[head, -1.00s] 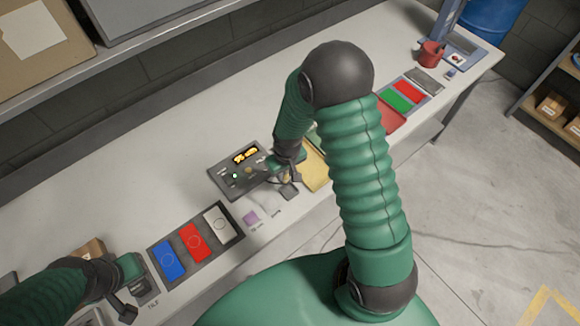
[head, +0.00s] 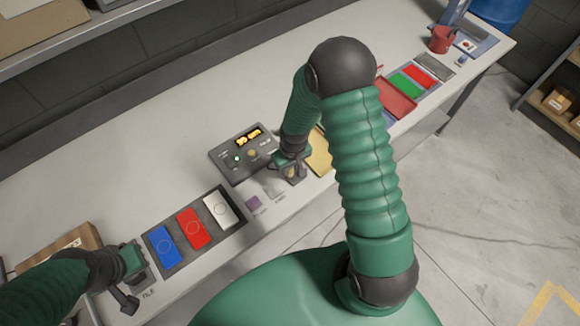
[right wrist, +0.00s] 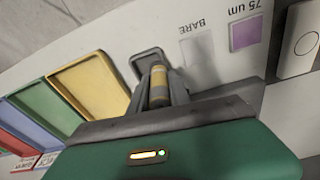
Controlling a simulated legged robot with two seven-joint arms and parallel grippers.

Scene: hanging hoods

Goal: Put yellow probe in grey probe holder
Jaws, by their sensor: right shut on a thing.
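My right gripper (head: 292,176) is at the front edge of the bench, just right of the dark meter. In the right wrist view, my right gripper (right wrist: 158,92) is shut on the yellow probe (right wrist: 158,84), a short yellowish cylinder between its fingers. A grey rounded frame (right wrist: 147,57), apparently the grey probe holder, lies just beyond the probe's tip. I cannot tell whether they touch. The wrist and fingers hide most of this in the head view. My left gripper (head: 130,285) is at the lower left, its opening unclear.
The dark meter (head: 240,155) has a lit yellow display. Blue, red and white blocks sit in a dark tray (head: 180,263) to the left. A yellow tray (right wrist: 92,88) and a green tray (right wrist: 48,108) are near the holder. A purple square (right wrist: 245,33) lies on the bench.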

